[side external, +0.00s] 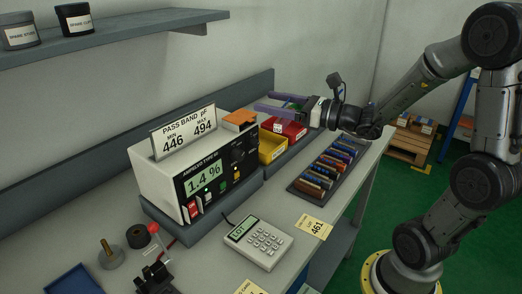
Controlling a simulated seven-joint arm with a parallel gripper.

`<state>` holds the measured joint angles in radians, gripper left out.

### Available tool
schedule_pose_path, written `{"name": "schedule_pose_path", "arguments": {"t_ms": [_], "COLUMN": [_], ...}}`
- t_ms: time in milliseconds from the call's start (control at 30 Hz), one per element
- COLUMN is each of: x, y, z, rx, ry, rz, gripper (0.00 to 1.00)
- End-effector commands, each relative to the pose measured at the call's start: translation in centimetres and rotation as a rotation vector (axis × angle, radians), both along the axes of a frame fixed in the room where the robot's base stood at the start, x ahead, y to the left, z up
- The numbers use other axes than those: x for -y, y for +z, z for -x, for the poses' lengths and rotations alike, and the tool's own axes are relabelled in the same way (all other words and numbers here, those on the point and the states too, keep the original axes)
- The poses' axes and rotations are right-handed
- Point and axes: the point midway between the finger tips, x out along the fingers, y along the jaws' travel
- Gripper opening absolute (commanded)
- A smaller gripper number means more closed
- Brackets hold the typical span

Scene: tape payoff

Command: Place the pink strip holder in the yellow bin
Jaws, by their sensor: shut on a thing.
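The yellow bin (268,152) stands on the bench just right of the white meter. My gripper is above and behind it, nearer the red bin (296,129). A dark rack (300,187) of several coloured strip holders lies to the right of the bins.
A calculator (258,243) and lot card (314,226) lie in front.

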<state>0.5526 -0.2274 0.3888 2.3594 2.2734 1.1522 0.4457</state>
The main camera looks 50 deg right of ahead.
Motion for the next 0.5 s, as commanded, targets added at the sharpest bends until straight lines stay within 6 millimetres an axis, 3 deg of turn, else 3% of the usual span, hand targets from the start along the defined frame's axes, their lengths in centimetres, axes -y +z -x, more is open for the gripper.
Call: {"name": "schedule_pose_path", "arguments": {"t_ms": [100, 300, 500], "x": [3.3, 6.8, 6.5], "y": [-0.1, -0.3, -3.6], "z": [0.5, 1.4, 1.3], "rx": [-0.005, -0.014, -0.020], "ry": [-0.109, -0.230, -0.222], "rz": [-0.005, -0.014, -0.018], "gripper": [0.23, 0.23, 0.23]}}
